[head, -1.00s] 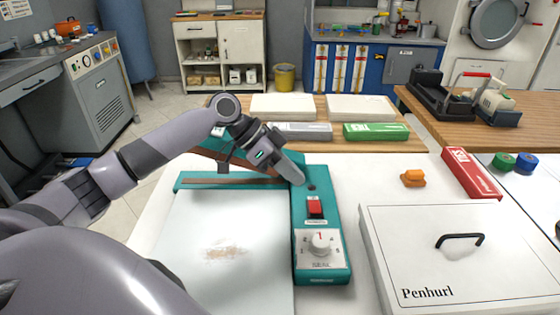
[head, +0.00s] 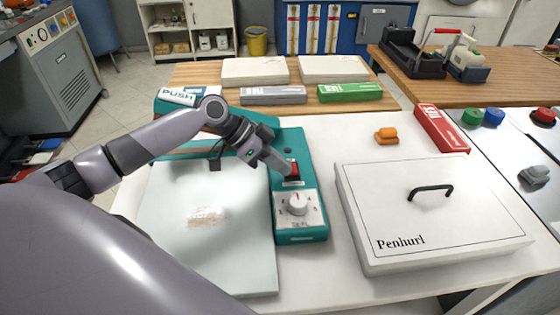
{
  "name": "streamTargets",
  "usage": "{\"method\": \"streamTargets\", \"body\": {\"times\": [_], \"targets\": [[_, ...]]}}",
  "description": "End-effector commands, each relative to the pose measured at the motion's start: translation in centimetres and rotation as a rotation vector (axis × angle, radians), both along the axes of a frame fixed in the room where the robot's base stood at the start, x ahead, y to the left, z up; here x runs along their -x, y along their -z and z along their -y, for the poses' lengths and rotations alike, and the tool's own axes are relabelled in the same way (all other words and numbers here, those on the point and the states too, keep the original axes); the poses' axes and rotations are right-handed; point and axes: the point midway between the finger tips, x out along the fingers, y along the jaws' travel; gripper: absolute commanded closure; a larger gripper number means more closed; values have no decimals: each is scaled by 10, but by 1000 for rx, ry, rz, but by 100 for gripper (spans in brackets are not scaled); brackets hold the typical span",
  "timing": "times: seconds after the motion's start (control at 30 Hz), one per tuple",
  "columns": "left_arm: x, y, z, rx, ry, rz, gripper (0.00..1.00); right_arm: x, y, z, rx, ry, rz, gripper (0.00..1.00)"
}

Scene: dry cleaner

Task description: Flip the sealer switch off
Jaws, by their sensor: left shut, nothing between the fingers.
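The teal sealer (head: 300,232) stands on the white table, with a white plate (head: 215,250) to its left. Its red rocker switch (head: 292,168) is on the top face, above a white dial (head: 297,204). My left gripper (head: 286,171) is shut and empty, its tip at the left edge of the switch. I cannot tell whether it touches the switch. The tip partly covers the switch, so its position is hard to read. My right gripper is not in view.
A white lidded box (head: 430,215) marked Penhurl stands right of the sealer. An orange block (head: 386,136) and a red box (head: 441,128) lie behind it. Grey (head: 272,95) and green (head: 350,93) boxes lie at the back. The table between sealer and white box is clear.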

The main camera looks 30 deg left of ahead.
Motion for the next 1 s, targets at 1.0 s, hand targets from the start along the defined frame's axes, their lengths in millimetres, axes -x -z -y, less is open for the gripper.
{"method": "streamTargets", "body": {"times": [1.0], "targets": [[-11, -1, -8, -38, 0, 50, 100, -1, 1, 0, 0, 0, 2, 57]]}}
